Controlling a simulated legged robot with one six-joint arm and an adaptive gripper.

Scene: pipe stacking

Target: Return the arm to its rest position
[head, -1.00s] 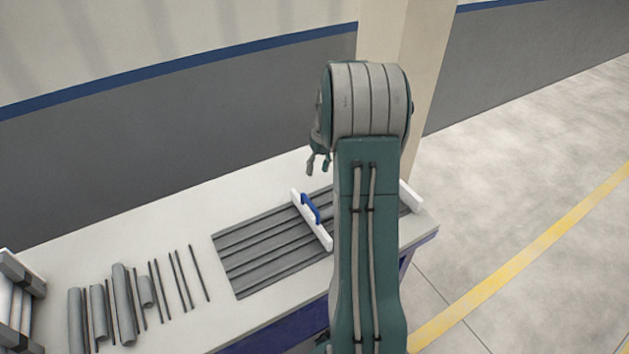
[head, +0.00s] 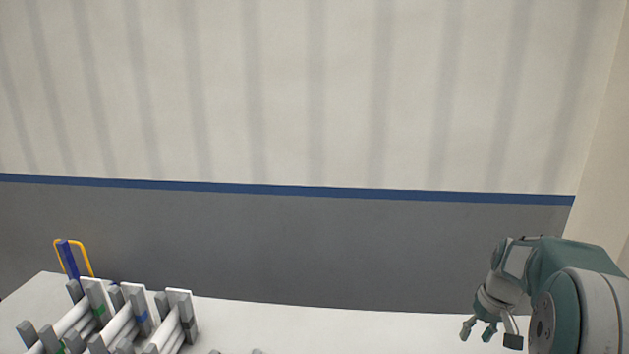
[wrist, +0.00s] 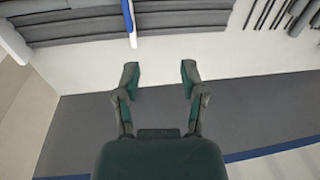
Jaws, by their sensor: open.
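My gripper (head: 478,329) hangs at the lower right of the head view, above the white table (head: 300,325), with its fingers pointing down. In the wrist view my gripper (wrist: 160,75) has its two fingers spread apart with nothing between them. Beyond the fingertips lie the white tabletop and the grey ribbed rack (wrist: 75,25). My arm (head: 575,300) shows at the right edge of the head view, partly cut off by the frame.
Several thin dark rods (wrist: 285,12) lie at the top right of the wrist view. A grey wall (head: 300,245) rises behind the table.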

